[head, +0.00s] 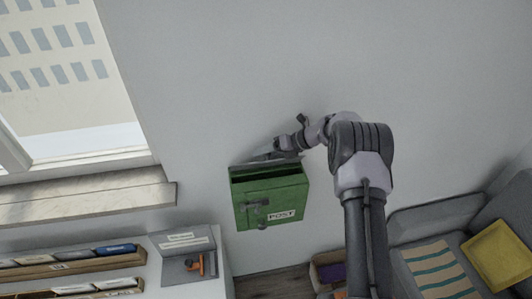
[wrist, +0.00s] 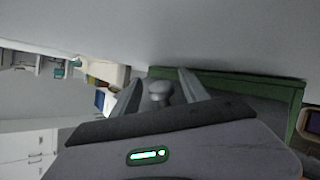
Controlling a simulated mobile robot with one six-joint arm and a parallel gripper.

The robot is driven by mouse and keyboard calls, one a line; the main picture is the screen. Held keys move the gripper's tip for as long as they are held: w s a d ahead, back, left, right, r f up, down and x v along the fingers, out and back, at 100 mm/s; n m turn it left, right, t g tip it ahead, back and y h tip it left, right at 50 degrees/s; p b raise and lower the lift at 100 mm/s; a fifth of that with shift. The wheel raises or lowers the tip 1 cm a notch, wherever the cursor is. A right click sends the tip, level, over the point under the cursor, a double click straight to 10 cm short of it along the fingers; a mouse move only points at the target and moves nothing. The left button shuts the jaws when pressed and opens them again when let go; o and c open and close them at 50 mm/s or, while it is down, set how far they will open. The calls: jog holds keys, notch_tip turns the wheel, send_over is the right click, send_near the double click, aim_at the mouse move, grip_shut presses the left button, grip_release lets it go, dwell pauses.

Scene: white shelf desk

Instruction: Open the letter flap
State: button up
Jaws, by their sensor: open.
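A green letter box (head: 272,205) with a POST label hangs on the wall in the head view. A dark gap shows along its top, and I cannot clearly tell the flap's position. The green edge of the box (wrist: 235,75) also shows in the wrist view. My gripper (head: 268,157) is at the top of the box, close to the wall, with its fingertips hard to make out there. In the wrist view my gripper (wrist: 160,80) has its fingers apart, with a rounded grey knob (wrist: 160,95) between them. I cannot tell whether the fingers touch the knob.
A window ledge (head: 90,205) is left of the box. Below left is a white shelf desk (head: 215,286) with file trays and an orange-handled object (head: 200,264). A grey sofa (head: 420,215) with a yellow cushion (head: 500,252) is at lower right. The wall above the box is clear.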

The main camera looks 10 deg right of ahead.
jog(key=b+v, duration=0.1)
jog(key=v, duration=1.6)
jog(key=shift+d+r, duration=0.15)
jog(key=shift+b, duration=0.4)
jog(key=s+a+f+n+g+h+b, duration=0.1)
jog(key=s+a+f+n+h+b, duration=0.15)
jog(key=s+a+n+b, duration=0.65)
jog(key=s+a+f+n+h+b, duration=0.25)
jog(key=s+a+n+b, duration=0.4)
jog(key=s+b, duration=0.4)
jog(key=s+f+n+t+h+b, duration=0.1)
jog(key=s+f+n+h+b, duration=0.1)
jog(key=s+f+n+b, duration=0.9)
jog(key=s+f+n, duration=0.2)
jog(key=s+f, duration=0.1)
jog(key=s, duration=0.3)
jog(key=shift+s+a+f+t, duration=0.2)
jog(key=shift+a+f+t, duration=0.1)
jog(key=shift+a+f, duration=0.1)
